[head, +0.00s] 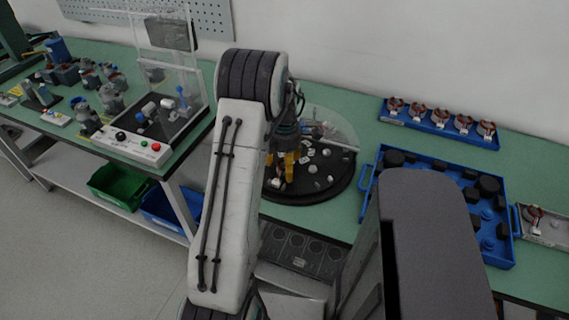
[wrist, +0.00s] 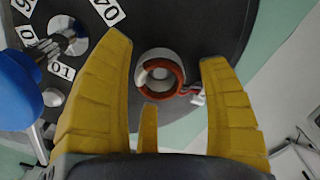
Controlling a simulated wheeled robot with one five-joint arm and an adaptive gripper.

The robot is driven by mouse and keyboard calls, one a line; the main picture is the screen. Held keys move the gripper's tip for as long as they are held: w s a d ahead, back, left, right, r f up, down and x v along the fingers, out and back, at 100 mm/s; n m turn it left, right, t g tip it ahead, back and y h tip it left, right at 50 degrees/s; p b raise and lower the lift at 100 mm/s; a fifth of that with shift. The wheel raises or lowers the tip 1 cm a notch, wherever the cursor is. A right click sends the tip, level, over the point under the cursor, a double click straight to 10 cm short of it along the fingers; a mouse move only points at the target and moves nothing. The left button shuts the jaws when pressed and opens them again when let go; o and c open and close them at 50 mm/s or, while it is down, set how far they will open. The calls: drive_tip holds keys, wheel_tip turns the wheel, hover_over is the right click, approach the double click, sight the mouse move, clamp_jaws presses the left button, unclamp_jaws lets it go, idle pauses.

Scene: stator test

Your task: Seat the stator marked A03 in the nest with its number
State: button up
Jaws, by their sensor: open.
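My gripper (head: 284,172) is over the black round plate (head: 325,192), its yellow fingers pointing down. In the wrist view my gripper (wrist: 163,55) is spread open. A stator (wrist: 178,80) with an orange-red ring and a pale round part lies between and beyond the fingertips, with no finger visibly closed on it. White and red leads stick out on its right. I cannot read a number on it, nor tell whether it sits in a nest. White number tags (wrist: 107,10) lie on the plate; one reads 04, another 01.
A blue rack (head: 440,128) at the back right holds several stators. A blue tray (head: 370,180) with black parts and a grey tray (head: 545,238) with a stator are at the right. A clear-walled station (head: 165,110) stands left. A clear curved shield (head: 335,130) borders the plate.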

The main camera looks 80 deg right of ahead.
wheel_tip(320, 180, up, 12)
idle(0.7)
idle(1.1)
